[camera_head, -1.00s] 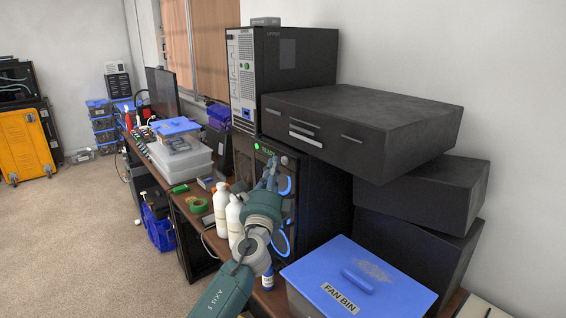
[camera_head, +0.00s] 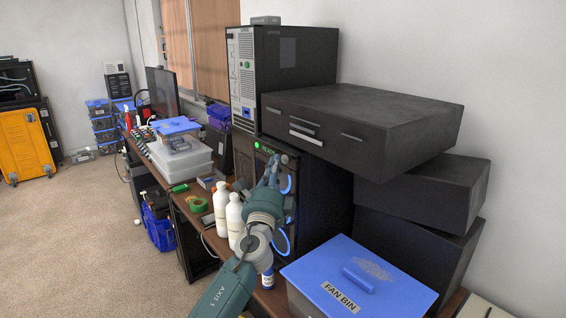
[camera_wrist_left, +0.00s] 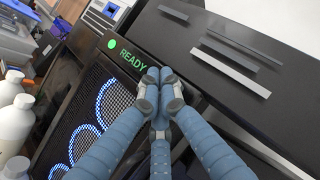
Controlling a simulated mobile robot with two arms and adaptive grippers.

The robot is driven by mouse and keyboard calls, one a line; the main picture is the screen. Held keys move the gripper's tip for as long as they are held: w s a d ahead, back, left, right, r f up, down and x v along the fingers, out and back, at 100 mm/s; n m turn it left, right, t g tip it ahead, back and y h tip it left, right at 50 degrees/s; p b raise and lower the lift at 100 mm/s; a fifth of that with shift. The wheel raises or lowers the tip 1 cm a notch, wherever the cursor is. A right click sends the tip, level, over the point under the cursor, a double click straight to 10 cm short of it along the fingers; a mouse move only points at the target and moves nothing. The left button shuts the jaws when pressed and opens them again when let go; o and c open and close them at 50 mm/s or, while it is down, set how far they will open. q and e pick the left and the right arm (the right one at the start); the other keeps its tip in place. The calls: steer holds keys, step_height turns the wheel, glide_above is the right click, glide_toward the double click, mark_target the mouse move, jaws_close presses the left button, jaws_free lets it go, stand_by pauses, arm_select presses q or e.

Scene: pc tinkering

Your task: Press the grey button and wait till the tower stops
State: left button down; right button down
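The black tower (camera_head: 322,200) stands on the desk under other dark cases. Its front shows a green light (camera_head: 257,145), the green word READY and blue curved lights; the light (camera_wrist_left: 112,44) and word also show in the left wrist view. The grey button (camera_head: 285,159) is small and round, at the upper right of that front. My left gripper (camera_head: 271,165) is just left of and below the button. In the left wrist view its fingers (camera_wrist_left: 156,82) are together and empty, beside READY, and the button is hidden. I cannot tell whether they touch the panel. My right gripper is out of view.
White bottles (camera_head: 234,220) stand close left of my left arm. A blue-lidded fan bin (camera_head: 360,275) is at the front right. A dark case (camera_head: 365,125) overhangs the tower. Open carpet (camera_head: 80,230) lies to the left.

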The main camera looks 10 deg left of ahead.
arm_select(q)
steer(key=shift+w+d, duration=0.1)
steer(key=shift+w+d+b, duration=0.25)
steer(key=shift+w+b, duration=0.05)
steer(key=shift+b, duration=0.1)
stand_by(0.7)
steer(key=shift+s+a, duration=0.15)
steer(key=shift+s+a+p, duration=0.35)
steer(key=shift+s+p, duration=0.1)
steer(key=shift+s, duration=0.05)
stand_by(0.3)
steer(key=s+a+p, duration=0.1)
steer(key=s, duration=0.1)
steer(key=s+a+p, duration=0.1)
steer(key=s+a, duration=0.1)
stand_by(0.4)
